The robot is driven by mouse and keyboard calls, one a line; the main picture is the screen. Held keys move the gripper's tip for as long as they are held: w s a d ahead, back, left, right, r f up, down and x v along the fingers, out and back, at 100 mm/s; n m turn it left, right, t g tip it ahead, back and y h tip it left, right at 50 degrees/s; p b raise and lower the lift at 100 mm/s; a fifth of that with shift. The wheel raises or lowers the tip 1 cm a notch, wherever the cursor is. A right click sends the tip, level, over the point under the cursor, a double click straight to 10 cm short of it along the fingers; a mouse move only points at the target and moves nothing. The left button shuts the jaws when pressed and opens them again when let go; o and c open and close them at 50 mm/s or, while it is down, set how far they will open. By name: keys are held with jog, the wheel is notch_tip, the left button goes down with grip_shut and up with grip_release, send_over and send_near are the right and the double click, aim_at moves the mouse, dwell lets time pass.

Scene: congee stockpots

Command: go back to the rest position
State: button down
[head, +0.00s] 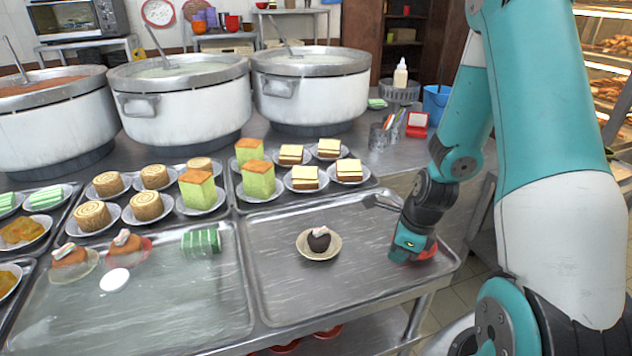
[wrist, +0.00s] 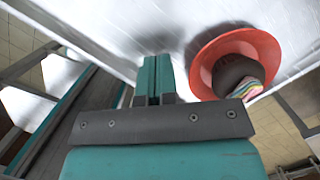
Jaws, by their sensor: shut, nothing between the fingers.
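My gripper (wrist: 154,78) is shut and empty in the wrist view, its two teal fingers together. In the head view my arm's end hangs over the right part of the right front tray (head: 290,305). A red plate (wrist: 205,62) is just right of the fingers in the wrist view and apart from them. It holds a dark round cake (wrist: 236,73) with a striped topping. In the head view the red plate (head: 428,251) is mostly hidden behind my wrist.
A dark cake (head: 319,239) on a cream plate (head: 304,247) sits mid-tray. Trays of plated cakes lie behind and left. Three large pots (head: 312,92) stand at the back. A cup of pens (head: 380,137), a red box (head: 417,122) and a blue bucket (head: 436,105) stand behind my arm.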

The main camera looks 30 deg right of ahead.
jog(key=a+r+n+y, duration=0.2)
jog(key=a+r+n, duration=1.3)
jog(key=a+n, duration=0.35)
jog(key=s+a+r+n+g, duration=0.1)
jog(key=s+a+r+n, duration=0.3)
jog(key=n, duration=0.4)
jog(key=s+a+r+n+g, duration=0.1)
jog(key=s+a+r+n, duration=0.3)
jog(key=s+n, duration=0.3)
jog(key=shift+s+a+n+y, duration=0.2)
jog(key=shift+n+y, duration=0.1)
jog(key=shift+n, duration=0.85)
